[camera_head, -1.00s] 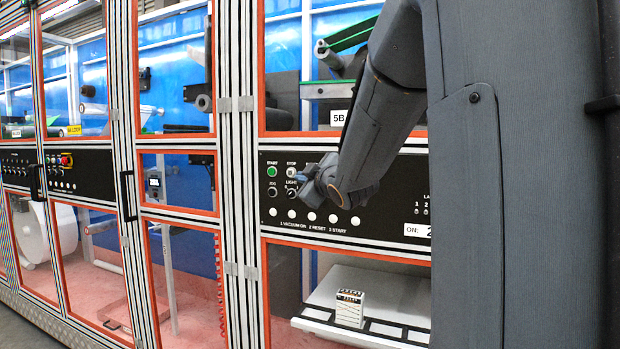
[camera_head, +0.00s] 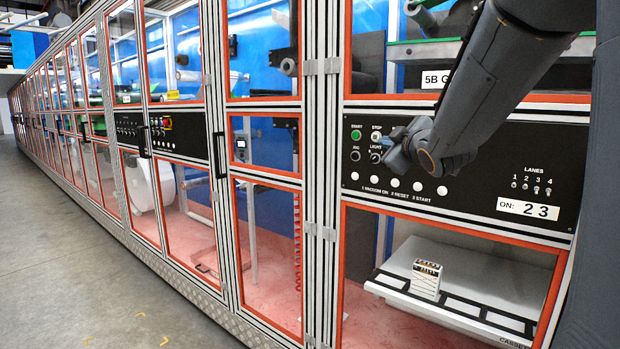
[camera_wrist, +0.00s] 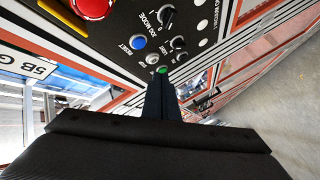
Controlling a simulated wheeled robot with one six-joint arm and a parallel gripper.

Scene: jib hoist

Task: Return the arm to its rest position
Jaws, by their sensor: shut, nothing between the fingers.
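My arm (camera_head: 490,85) comes in from the upper right of the head view, bent downward. My gripper (camera_head: 392,150) is at its lower end, shut and empty, in front of the black control panel (camera_head: 460,178) near the STOP and LIGHT controls. I cannot tell from the head view how far it is from the panel. In the wrist view my gripper (camera_wrist: 162,85) shows as dark fingers together. Their tips overlap the view of the green button (camera_wrist: 162,70). The LIGHT knob (camera_wrist: 179,43) and a blue RESET button (camera_wrist: 138,42) lie beyond them.
A long row of framed glass cabinets (camera_head: 180,110) runs off to the left. A small white box (camera_head: 426,280) stands on a white shelf behind the lower window. The grey floor (camera_head: 70,270) at left is clear. A red button (camera_wrist: 92,7) shows in the wrist view.

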